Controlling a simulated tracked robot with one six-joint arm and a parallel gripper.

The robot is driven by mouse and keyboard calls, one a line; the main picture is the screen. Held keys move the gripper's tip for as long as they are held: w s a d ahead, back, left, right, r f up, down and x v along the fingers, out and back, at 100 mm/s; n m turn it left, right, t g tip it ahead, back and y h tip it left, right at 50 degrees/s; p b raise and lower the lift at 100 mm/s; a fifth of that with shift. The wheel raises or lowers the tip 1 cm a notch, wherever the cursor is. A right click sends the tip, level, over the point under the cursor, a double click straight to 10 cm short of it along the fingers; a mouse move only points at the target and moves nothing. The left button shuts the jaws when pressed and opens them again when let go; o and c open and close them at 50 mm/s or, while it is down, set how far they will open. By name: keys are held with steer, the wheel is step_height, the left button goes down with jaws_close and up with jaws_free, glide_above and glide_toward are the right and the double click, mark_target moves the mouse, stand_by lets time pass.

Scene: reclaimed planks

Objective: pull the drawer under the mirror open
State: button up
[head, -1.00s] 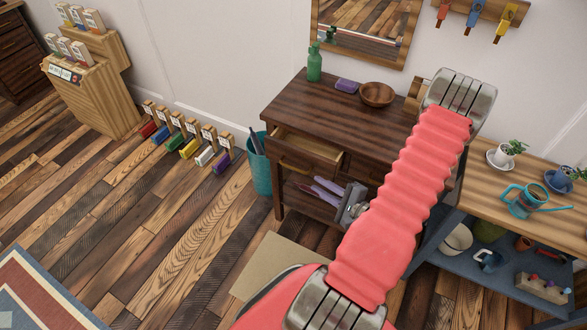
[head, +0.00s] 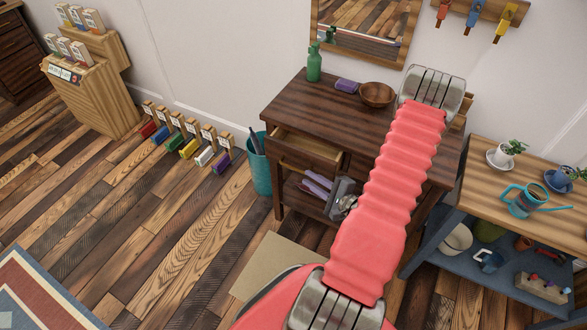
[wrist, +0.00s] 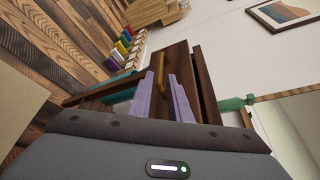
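The dark wooden dresser (head: 330,105) stands against the wall under the mirror (head: 365,28). Its left drawer (head: 312,147) is partly open, with the pale inside showing. A brass-coloured bar handle (head: 290,167) is on the drawer's front and also shows in the wrist view (wrist: 160,72). My gripper (head: 308,184) is in front of this drawer, its purple fingers pointing at the handle side. In the wrist view the fingers (wrist: 161,76) are apart, with the handle at or just beyond their tips. Whether they touch it is unclear. My arm hides the dresser's right part.
A workbench (head: 500,180) with plants stands at right. Floor in front is open.

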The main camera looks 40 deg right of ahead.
mark_target(294, 168)
steer(key=shift+x, duration=4.55)
steer(key=shift+c, duration=0.2)
jaws_close()
